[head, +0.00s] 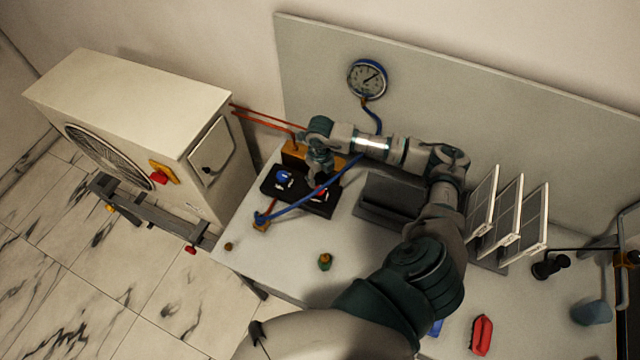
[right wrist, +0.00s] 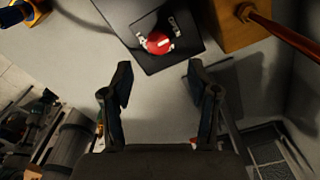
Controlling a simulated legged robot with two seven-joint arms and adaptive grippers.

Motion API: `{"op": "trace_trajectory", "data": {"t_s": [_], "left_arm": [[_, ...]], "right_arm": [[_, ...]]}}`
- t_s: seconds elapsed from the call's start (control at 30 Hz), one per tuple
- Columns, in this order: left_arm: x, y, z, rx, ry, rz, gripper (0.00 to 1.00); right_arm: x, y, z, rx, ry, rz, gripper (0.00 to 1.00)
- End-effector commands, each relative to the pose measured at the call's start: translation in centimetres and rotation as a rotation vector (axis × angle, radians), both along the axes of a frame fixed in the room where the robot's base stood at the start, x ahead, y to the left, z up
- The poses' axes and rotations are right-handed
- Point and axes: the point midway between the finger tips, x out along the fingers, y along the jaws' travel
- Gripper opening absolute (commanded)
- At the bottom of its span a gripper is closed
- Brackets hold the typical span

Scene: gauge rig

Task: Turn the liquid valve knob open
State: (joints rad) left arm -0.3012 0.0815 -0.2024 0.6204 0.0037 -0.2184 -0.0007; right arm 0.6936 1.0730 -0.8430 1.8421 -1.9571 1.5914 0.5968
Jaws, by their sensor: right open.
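A black valve block (head: 272,192) sits on the table and carries a blue knob (head: 285,177) and a red knob (head: 321,193). The pictures show no label telling which knob is the liquid one. My right gripper (head: 318,177) points down over the red knob's end of the block and partly hides it. In the right wrist view the red knob (right wrist: 158,43), with a pale bar across it, lies just beyond the open fingers (right wrist: 158,82). The fingers are apart and empty, and do not touch the knob. My left gripper is not in view.
A blue hose (head: 305,199) crosses the block. A brass-coloured block (head: 296,153) with copper pipes stands behind, below a round gauge (head: 367,79) on the back panel. An outdoor fan unit (head: 140,120) is at left.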

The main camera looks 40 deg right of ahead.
Motion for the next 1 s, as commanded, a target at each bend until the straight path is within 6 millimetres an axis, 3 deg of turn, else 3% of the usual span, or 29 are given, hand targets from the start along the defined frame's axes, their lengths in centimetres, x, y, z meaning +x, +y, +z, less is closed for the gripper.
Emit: {"op": "trace_trajectory", "data": {"t_s": [0.1,0.3,1.0], "left_arm": [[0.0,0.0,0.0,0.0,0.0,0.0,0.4],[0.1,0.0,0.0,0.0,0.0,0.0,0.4],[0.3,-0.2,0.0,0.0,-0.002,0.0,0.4]], "right_arm": [[0.1,0.0,2.3,0.001,-0.003,0.001,0.6],[0.0,0.0,4.1,0.0,0.001,0.001,0.6],[-0.1,0.0,4.3,0.0,0.001,0.001,0.6]]}}
